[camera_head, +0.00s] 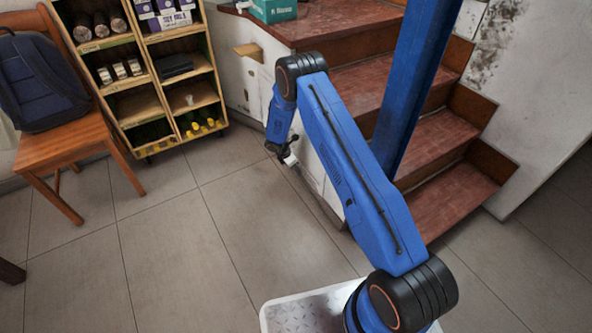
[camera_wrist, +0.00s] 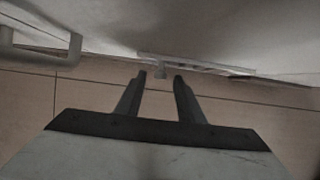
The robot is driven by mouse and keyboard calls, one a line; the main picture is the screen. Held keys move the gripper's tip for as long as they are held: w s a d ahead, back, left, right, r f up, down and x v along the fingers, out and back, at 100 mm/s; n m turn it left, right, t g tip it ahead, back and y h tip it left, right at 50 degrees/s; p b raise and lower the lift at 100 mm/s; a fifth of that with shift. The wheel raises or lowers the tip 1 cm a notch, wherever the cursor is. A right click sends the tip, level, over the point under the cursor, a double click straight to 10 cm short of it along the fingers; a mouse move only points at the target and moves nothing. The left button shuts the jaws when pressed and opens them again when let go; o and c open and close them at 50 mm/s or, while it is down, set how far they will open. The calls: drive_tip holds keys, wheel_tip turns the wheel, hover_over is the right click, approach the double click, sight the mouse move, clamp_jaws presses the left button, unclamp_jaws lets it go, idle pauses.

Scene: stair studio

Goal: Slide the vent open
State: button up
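My gripper (camera_wrist: 160,76) points at the white wall in the wrist view, with its two dark fingers apart and nothing seen between them. A pale, narrow strip (camera_wrist: 205,68) with a small tab runs along the wall just beyond the fingertips; it looks like the vent, seen edge-on. I cannot tell whether the fingers touch it or whether it is open. In the head view my gripper (camera_head: 284,155) is low beside the white side wall of the stairs, and my arm hides much of that wall.
A pale bar handle (camera_wrist: 40,48) sticks out at the left in the wrist view. Red-brown stairs (camera_head: 440,145) rise on the right. A wooden shelf unit (camera_head: 160,80) and a chair (camera_head: 65,145) with a dark backpack (camera_head: 40,80) stand at left. The tiled floor (camera_head: 150,240) is clear.

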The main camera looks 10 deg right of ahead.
drive_tip(key=shift+d+f, duration=0.25)
drive_tip(key=shift+f, duration=0.4)
drive_tip(key=shift+c, duration=0.7)
clamp_jaws()
drive_tip(key=shift+w+a, duration=0.25)
drive_tip(key=shift+w, duration=0.65)
drive_tip(key=shift+r, duration=0.1)
drive_tip(key=shift+o, duration=0.7)
unclamp_jaws()
drive_tip(key=v, duration=1.7)
